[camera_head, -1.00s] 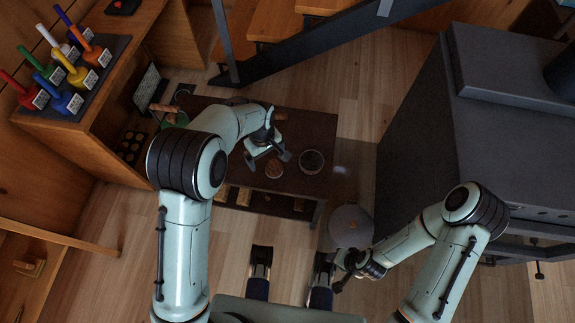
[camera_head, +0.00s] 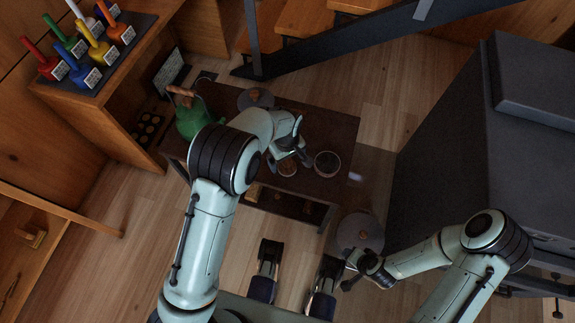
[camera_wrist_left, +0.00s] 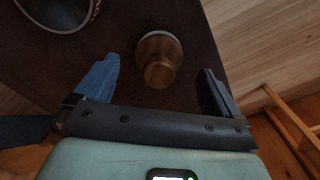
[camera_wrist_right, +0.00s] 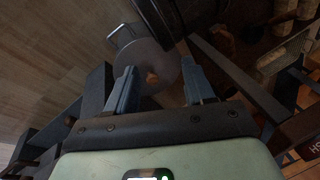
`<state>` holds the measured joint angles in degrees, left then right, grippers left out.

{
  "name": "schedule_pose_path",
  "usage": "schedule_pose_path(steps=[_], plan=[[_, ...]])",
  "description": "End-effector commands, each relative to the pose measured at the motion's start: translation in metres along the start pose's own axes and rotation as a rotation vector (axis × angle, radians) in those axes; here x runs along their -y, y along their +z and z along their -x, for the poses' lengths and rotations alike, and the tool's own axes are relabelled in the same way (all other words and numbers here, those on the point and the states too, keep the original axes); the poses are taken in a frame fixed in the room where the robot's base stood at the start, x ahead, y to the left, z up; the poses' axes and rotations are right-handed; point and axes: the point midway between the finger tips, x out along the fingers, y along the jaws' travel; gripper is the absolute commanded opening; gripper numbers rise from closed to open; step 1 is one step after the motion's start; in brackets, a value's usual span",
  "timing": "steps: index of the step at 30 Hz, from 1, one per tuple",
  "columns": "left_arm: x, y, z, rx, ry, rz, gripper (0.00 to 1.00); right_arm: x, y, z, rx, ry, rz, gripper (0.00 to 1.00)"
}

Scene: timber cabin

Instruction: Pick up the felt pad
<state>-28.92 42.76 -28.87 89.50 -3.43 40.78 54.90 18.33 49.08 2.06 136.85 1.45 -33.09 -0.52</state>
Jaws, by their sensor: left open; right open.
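I cannot surely identify the felt pad in any view. My left gripper (camera_head: 289,163) is open above the low dark table. A small round brown piece (camera_head: 287,169) lies on the table by its fingertips. In the left wrist view a brown stepped round piece (camera_wrist_left: 158,60) shows between the open fingers, apart from both. My right gripper (camera_head: 356,272) is open beside a grey lidded pot (camera_head: 362,226) near the table's right front corner. In the right wrist view the pot's lid (camera_wrist_right: 142,62) shows beyond the open fingers.
A dark-filled bowl (camera_head: 327,163) stands right of the left gripper on the table (camera_head: 335,125). A green kettle (camera_head: 190,122) and a grey lid with a knob (camera_head: 256,98) stand behind my left arm. A large dark stove (camera_head: 450,150) stands right.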

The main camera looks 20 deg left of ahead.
Motion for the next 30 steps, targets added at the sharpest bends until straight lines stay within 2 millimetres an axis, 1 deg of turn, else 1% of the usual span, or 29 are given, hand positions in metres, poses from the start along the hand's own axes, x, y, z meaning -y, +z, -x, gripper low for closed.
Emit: schedule_pose_path(steps=[1,4,7,12,13,14,15,17,18,26,29,30], plan=[[-0.001,0.000,-0.013,0.002,-0.004,0.000,0.97,-0.003,-0.005,-0.007,-0.014,0.002,-0.002,0.53],[-0.001,0.000,-0.027,0.001,-0.003,0.001,0.97,-0.004,-0.013,-0.013,-0.039,0.003,-0.003,0.53],[-0.001,0.000,-0.033,0.000,-0.001,0.001,0.97,-0.005,-0.018,-0.014,-0.053,0.004,-0.004,0.53],[-0.001,0.000,-0.032,-0.001,0.000,0.000,0.97,-0.005,-0.018,-0.013,-0.053,0.004,-0.004,0.53],[-0.001,0.000,-0.031,-0.001,0.000,0.000,0.91,-0.004,-0.018,-0.013,-0.052,0.004,-0.004,0.53],[-0.001,0.000,-0.031,-0.001,0.000,0.000,0.81,-0.004,-0.018,-0.013,-0.052,0.004,-0.004,0.53],[-0.001,0.000,-0.031,-0.001,0.000,0.000,0.68,-0.004,-0.017,-0.013,-0.052,0.004,-0.004,0.53],[-0.001,0.000,-0.031,-0.001,0.000,0.000,0.48,-0.004,-0.017,-0.013,-0.052,0.004,-0.004,0.53],[-0.001,0.000,-0.031,-0.001,0.000,0.000,0.36,-0.004,-0.017,-0.013,-0.051,0.004,-0.004,0.53],[-0.001,0.000,-0.031,-0.001,0.000,0.000,0.36,-0.004,-0.017,-0.013,-0.050,0.004,-0.004,0.53],[-0.001,0.000,-0.025,-0.002,0.002,0.000,0.36,-0.004,-0.015,-0.011,-0.044,0.003,-0.004,0.53],[-0.002,0.000,-0.020,-0.002,0.002,0.000,0.36,-0.003,-0.013,-0.009,-0.039,0.003,-0.003,0.53]])
